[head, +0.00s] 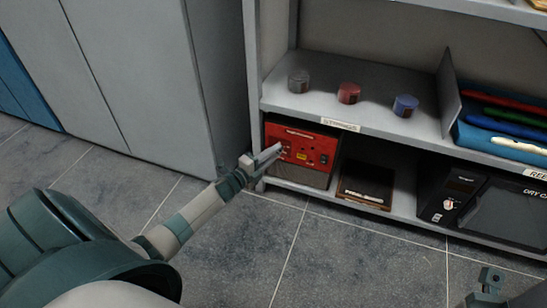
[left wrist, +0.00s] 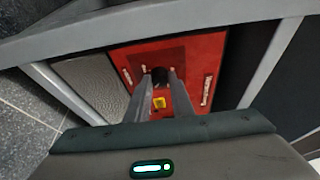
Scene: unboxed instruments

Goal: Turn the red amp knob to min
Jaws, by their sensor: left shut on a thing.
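The red amp (head: 312,149) sits on the lower shelf at the left end, its red front panel facing out. My left gripper (head: 278,151) reaches in from the left to the left part of this panel. In the left wrist view the black knob (left wrist: 160,73) shows between the fingertips of my left gripper (left wrist: 159,80), which is shut on it. The red panel (left wrist: 205,62) fills the view behind, with a yellow label (left wrist: 159,103) below the knob. The knob's pointer mark cannot be made out. Part of my right gripper (head: 487,284) shows at the bottom right; its jaws are unclear.
The shelf above holds grey (head: 298,81), red (head: 348,93) and blue (head: 405,105) round containers. A dark brown box (head: 367,184) and a black dry cabinet (head: 490,207) stand right of the amp. A grey cabinet (head: 150,70) stands to the left. The tiled floor is clear.

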